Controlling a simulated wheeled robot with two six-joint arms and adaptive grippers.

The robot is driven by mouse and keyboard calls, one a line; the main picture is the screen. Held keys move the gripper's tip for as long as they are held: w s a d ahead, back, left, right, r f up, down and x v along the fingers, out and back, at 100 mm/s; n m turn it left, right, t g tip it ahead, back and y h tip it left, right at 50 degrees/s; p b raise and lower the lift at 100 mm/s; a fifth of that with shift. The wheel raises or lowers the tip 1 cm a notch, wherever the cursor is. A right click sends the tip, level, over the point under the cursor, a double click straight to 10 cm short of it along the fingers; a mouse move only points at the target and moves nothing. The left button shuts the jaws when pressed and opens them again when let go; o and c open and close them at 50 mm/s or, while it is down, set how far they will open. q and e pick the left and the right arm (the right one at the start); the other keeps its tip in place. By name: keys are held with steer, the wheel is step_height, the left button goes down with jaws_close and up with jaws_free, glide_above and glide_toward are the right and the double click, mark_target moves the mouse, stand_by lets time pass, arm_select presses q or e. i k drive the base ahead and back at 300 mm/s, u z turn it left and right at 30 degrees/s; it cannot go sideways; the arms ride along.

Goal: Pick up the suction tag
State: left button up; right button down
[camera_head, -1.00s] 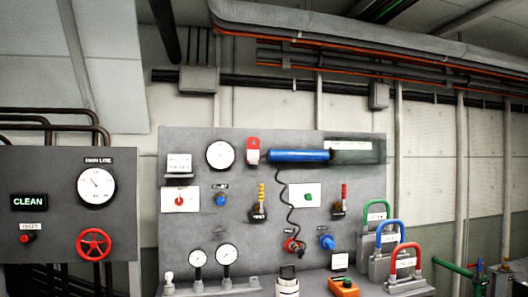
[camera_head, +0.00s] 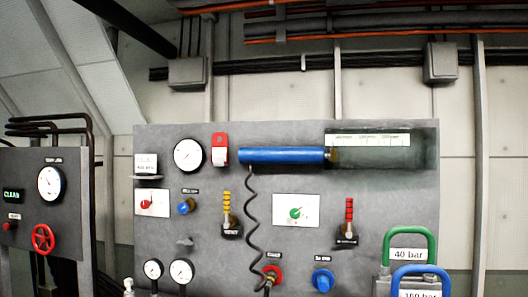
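No lettering that I can read says suction, so I cannot tell which thing is the suction tag. A white card with small dark print (camera_head: 147,163) stands on a little shelf at the upper left of the grey panel (camera_head: 300,133). A red and white piece (camera_head: 220,149) hangs beside the gauge. A dark tag-like piece sits under a yellow-banded handle (camera_head: 227,208), and another under a red-banded handle (camera_head: 349,217). Neither of my grippers is in view.
A blue cylinder (camera_head: 282,156) with a coiled black cord (camera_head: 251,212) crosses the panel. A side panel with a red handwheel (camera_head: 43,239) is at left.

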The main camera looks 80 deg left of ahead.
mark_target(219, 150)
steer(key=i, duration=0.35)
steer(key=u, duration=0.9)
